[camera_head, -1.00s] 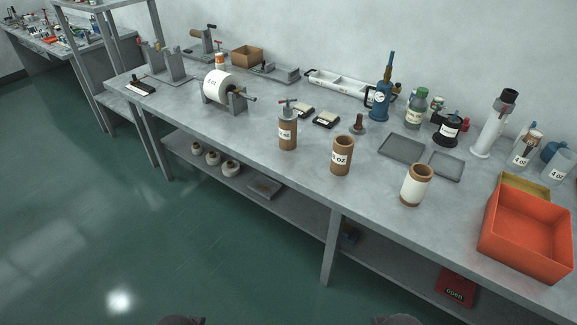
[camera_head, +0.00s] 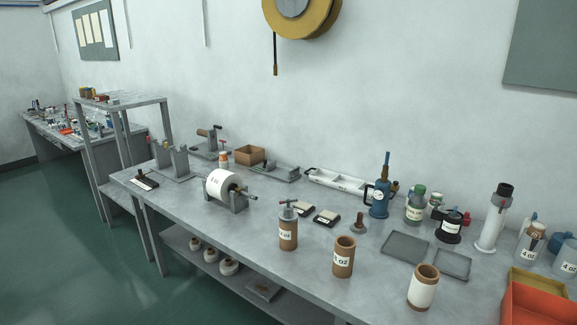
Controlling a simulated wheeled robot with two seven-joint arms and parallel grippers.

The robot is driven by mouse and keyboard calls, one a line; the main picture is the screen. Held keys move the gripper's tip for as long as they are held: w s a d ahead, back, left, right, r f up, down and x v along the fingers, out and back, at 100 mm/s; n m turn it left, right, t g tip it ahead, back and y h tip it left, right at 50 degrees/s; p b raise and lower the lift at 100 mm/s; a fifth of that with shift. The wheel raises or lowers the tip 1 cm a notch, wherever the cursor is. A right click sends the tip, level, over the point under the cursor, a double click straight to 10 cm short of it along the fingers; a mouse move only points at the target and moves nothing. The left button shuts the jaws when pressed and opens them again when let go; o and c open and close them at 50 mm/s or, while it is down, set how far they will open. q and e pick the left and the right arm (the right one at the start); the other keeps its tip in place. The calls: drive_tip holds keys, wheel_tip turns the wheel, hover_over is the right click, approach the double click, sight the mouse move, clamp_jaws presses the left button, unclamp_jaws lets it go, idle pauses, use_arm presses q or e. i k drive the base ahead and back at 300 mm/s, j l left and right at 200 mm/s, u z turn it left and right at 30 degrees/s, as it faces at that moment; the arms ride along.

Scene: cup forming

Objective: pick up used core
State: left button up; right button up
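On the grey workbench (camera_head: 200,215), a brown tube (camera_head: 343,260) with a white label stands upright with an open top. To its left stands a brown cylinder (camera_head: 288,235) with a metal handle on top. To its right, nearer the front edge, stands a white-wrapped tube (camera_head: 422,291) with brown ends. A white roll (camera_head: 219,185) lies on a metal stand with a shaft through it. I cannot tell which of these is the used core. Neither of my grippers is in view.
An orange bin (camera_head: 538,306) is cut off at the lower right. Two flat grey trays (camera_head: 404,246) lie beside a black spool and a white cylinder (camera_head: 494,220). A blue pump bottle (camera_head: 379,195) stands behind. The bench's left front is mostly clear. White rolls (camera_head: 228,267) sit on the lower shelf.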

sight(423, 286)
drive_tip(key=j, duration=0.25)
drive_tip(key=i+j, duration=0.15)
drive_tip(key=j+z, duration=0.1)
drive_tip(key=z, duration=0.75)
drive_tip(key=j+z, duration=0.15)
drive_tip(key=z, duration=0.75)
drive_tip(key=k+j, duration=0.05)
